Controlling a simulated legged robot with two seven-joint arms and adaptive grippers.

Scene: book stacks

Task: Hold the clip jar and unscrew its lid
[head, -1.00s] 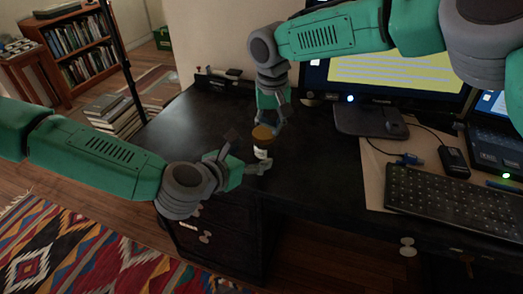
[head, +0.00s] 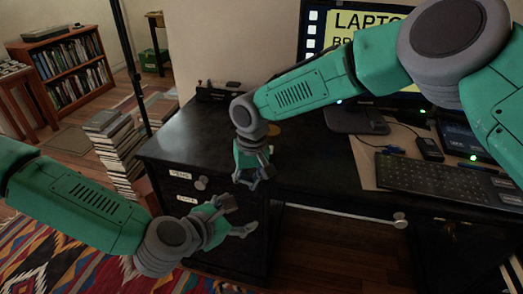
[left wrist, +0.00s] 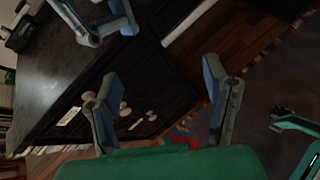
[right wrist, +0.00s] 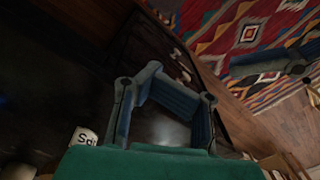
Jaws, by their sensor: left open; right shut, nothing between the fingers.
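A small amber-brown round shape (head: 273,129), like the jar's lid, shows on the desk just behind my right forearm in the head view. The jar's body is hidden there, so I cannot tell whether the lid sits on it. My right gripper (head: 250,182) is shut and empty, pointing down at the desk's front edge. It also shows shut in the right wrist view (right wrist: 172,90). My left gripper (head: 238,215) is open and empty in front of the drawers, below the desktop. Its spread fingers show in the left wrist view (left wrist: 160,75).
The black desk (head: 190,138) has labelled drawers (head: 180,174) below. A white piece lettered "Spi" (right wrist: 85,137) shows in the right wrist view. The left desktop is mostly clear.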

